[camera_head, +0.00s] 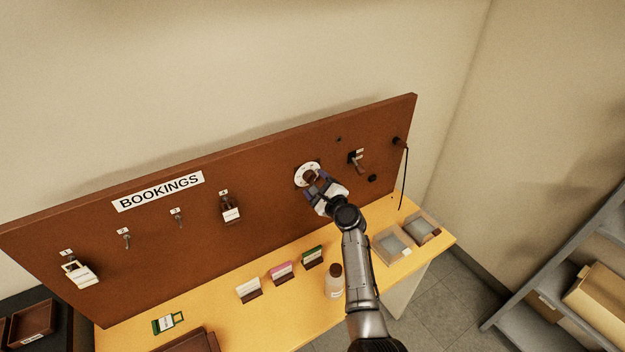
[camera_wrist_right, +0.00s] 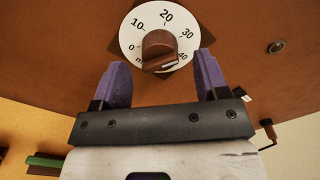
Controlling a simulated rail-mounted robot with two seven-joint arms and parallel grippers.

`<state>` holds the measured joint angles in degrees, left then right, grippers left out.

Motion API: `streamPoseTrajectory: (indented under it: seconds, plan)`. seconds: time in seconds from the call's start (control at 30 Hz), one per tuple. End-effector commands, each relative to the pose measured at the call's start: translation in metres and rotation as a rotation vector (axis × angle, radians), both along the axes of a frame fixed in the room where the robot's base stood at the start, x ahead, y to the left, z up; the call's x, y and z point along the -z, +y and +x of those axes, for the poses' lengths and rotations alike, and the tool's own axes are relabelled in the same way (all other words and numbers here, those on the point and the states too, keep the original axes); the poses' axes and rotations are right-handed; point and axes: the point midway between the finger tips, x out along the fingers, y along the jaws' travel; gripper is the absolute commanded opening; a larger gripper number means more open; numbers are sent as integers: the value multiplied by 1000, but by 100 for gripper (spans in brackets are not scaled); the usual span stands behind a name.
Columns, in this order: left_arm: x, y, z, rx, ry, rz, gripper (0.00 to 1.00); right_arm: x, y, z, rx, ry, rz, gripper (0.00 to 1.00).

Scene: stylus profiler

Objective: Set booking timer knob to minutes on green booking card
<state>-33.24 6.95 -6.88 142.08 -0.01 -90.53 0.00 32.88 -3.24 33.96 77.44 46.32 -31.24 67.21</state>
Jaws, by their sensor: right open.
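The timer knob (camera_wrist_right: 158,45) is brown and sits on a round white dial (camera_wrist_right: 130,38) marked 0, 10, 20, 30 and 40. In the head view the dial (camera_head: 300,177) is on the brown board, partly covered by my right gripper. My left gripper is out of view.
The brown board (camera_head: 270,205) also carries hooks with tags, a switch (camera_head: 357,160) and a cord (camera_head: 404,180). Pink (camera_head: 281,272) and white (camera_head: 248,289) cards, a bottle (camera_head: 335,280) and trays (camera_head: 390,243) stand on the table (camera_head: 215,312) below. A green-edged card (camera_head: 167,323) lies flat.

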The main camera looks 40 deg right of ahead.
Motion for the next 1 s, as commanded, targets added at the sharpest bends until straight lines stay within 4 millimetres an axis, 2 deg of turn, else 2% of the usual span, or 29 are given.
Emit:
streamPoseTrajectory:
  seconds: [0.2, 0.6, 1.0]
  plan:
    - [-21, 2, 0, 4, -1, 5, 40, -4, 2, -25, 0, 1, -1, 68]
    - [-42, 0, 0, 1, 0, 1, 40, -2, 6, -67, -1, 1, -2, 68]
    - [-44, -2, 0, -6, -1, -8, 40, -1, 6, -74, 0, 0, -1, 68]
